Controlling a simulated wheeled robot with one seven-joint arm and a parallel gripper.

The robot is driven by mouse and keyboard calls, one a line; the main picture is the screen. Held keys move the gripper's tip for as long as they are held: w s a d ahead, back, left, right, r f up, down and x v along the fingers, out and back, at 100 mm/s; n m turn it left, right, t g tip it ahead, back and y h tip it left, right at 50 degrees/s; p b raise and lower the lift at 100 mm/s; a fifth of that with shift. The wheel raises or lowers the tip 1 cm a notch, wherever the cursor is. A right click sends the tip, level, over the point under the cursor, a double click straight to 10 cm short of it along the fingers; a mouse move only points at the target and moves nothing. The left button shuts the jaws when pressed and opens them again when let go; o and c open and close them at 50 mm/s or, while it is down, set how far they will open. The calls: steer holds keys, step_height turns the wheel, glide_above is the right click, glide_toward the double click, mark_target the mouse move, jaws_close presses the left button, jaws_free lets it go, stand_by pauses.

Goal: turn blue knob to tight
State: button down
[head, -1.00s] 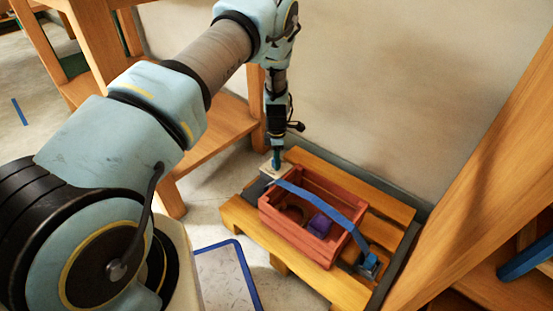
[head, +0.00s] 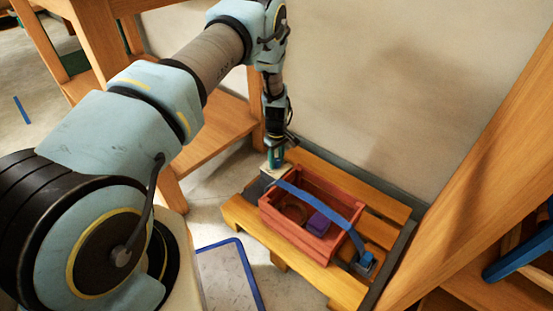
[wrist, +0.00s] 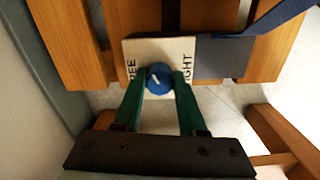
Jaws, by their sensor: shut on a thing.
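The blue knob (wrist: 159,78) sits on a pale plate (wrist: 150,53) in the wrist view. The plate has FREE lettered on its left side and TIGHT on its right, both partly covered by my fingers. A short slanting white mark shows on the knob's top, left of its middle. My gripper (wrist: 160,80) is shut on the knob, with one green finger on each side of it. In the head view my gripper (head: 275,160) points down at the pale plate at the pallet's left corner; the knob is hidden there.
A red crate (head: 293,241) stands on the wooden pallet (head: 245,220) right of the plate, holding a purple block (head: 320,223) and a brown ring. A blue strap (head: 325,208) runs over the crate. A wall is close behind, with wooden furniture on both sides.

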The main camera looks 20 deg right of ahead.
steer(key=m, duration=0.5)
steer(key=shift+m+p, duration=0.3)
steer(key=shift+p, duration=0.1)
steer(key=m, duration=0.6)
steer(key=shift+a, duration=0.1)
steer(key=m, duration=0.5)
steer(key=shift+m+p, duration=0.35)
steer(key=shift+m, duration=0.05)
steer(key=m, duration=0.5)
steer(key=shift+m, duration=0.4)
steer(key=shift+c, duration=2.4)
jaws_free()
steer(key=shift+r, duration=0.15)
